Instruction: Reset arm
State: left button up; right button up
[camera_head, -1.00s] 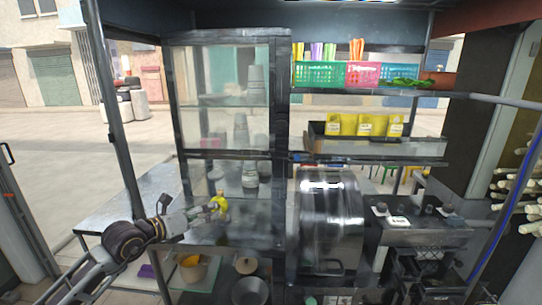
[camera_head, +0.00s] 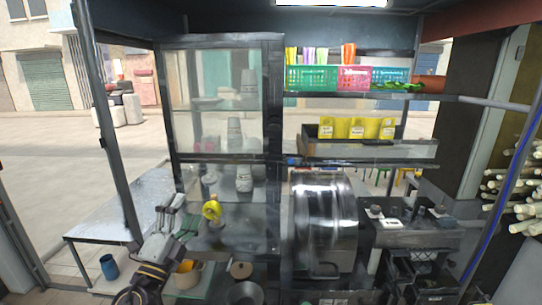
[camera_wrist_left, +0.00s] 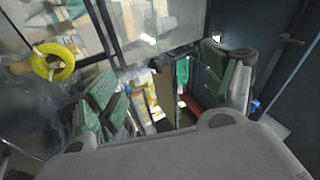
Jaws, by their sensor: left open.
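My left gripper (camera_head: 172,212) is low at the left of the head view, in front of the glass cabinet (camera_head: 228,100). Its fingers are apart and nothing is between them. In the left wrist view both finger pads of the left gripper (camera_wrist_left: 168,92) show, spread wide. A yellow ring-shaped item (camera_head: 212,210) is just right of the gripper, apart from it. It also shows in the left wrist view (camera_wrist_left: 53,61) at the upper left. My right gripper is not in view.
A metal side table (camera_head: 120,215) stands at the left with a blue cup (camera_head: 109,267) below it. A shiny metal press (camera_head: 326,225) stands at the centre right. Stacked cups (camera_head: 244,178) are inside the cabinet. Yellow packs (camera_head: 357,128) sit on a shelf, and sugarcane stalks (camera_head: 515,190) are at the right.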

pick_arm(q)
jog(key=s+a+f+n+g+y, duration=0.3)
jog(key=a+f+n+g+y, duration=0.15)
jog(key=f+n, duration=0.4)
jog(key=s+a+f+n+g+y, duration=0.3)
jog(key=a+f+n+g+y, duration=0.25)
jog(key=f, duration=0.45)
jog(key=s+d+f+n+g+h, duration=0.25)
jog(key=s+d+f+g, duration=0.25)
jog(key=s+f, duration=0.4)
jog(key=s+d+f+n+g+h, duration=0.1)
jog(key=s+d+f+g+h, duration=0.3)
jog(key=s+f, duration=0.5)
jog(key=s+f+g+y, duration=0.1)
jog(key=s+f+y, duration=0.15)
jog(key=f, duration=2.95)
jog(key=s+a+f, duration=0.3)
jog(key=s+f, duration=0.6)
jog(key=s, duration=0.1)
jog(key=s+a+f+g, duration=0.1)
jog(key=s+a+f, duration=0.3)
jog(key=s+f, duration=0.6)
jog(key=shift+s+a, duration=0.15)
jog(key=shift+s, duration=0.6)
